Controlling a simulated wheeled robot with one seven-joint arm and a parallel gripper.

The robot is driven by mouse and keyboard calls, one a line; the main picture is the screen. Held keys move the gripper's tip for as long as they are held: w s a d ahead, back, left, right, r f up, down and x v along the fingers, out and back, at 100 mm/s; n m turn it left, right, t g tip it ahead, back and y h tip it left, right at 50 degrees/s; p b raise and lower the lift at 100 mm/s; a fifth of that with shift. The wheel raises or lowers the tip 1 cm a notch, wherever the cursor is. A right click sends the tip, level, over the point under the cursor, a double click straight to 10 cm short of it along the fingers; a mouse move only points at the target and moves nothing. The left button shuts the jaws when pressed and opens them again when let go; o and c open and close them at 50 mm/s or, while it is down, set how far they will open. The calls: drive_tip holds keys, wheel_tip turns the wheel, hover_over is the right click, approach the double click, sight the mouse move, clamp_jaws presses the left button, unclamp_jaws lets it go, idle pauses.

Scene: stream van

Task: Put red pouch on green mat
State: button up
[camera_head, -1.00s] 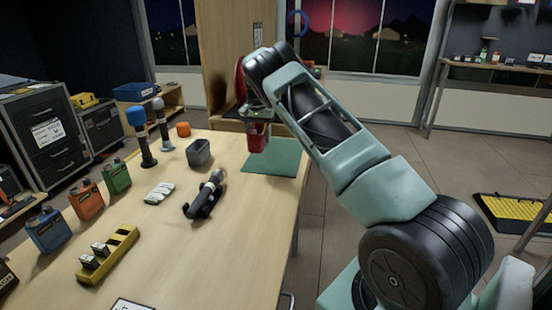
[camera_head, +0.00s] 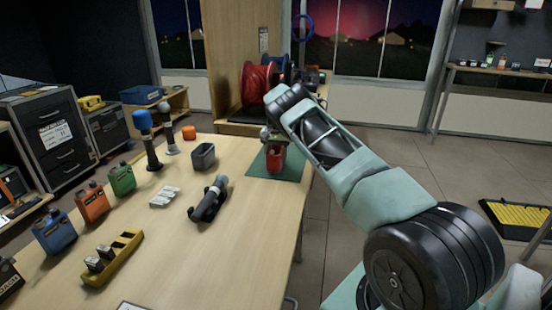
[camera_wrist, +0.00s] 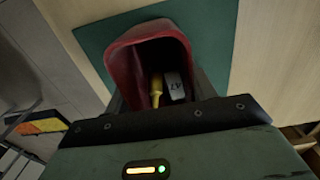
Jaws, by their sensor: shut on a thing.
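The red pouch (camera_head: 276,160) is at the end of my arm, over the green mat (camera_head: 293,168) at the table's far right corner. My gripper (camera_head: 270,138) is shut on the pouch at its upper edge. In the wrist view the pouch (camera_wrist: 141,52) has its open mouth facing the camera, with a yellow item and a pale item marked 47 inside. The green mat (camera_wrist: 212,30) shows behind it. I cannot tell whether the pouch's base touches the mat.
A dark grey bin (camera_head: 203,157) stands left of the mat, and a black-and-grey flashlight (camera_head: 209,198) lies nearer. Microphones, coloured bottles and a yellow holder (camera_head: 113,257) are farther left. A red cable reel (camera_head: 259,85) stands beyond the table.

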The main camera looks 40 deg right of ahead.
drive_tip(key=shift+f, duration=0.7)
drive_tip(key=shift+f, duration=0.1)
drive_tip(key=o, duration=1)
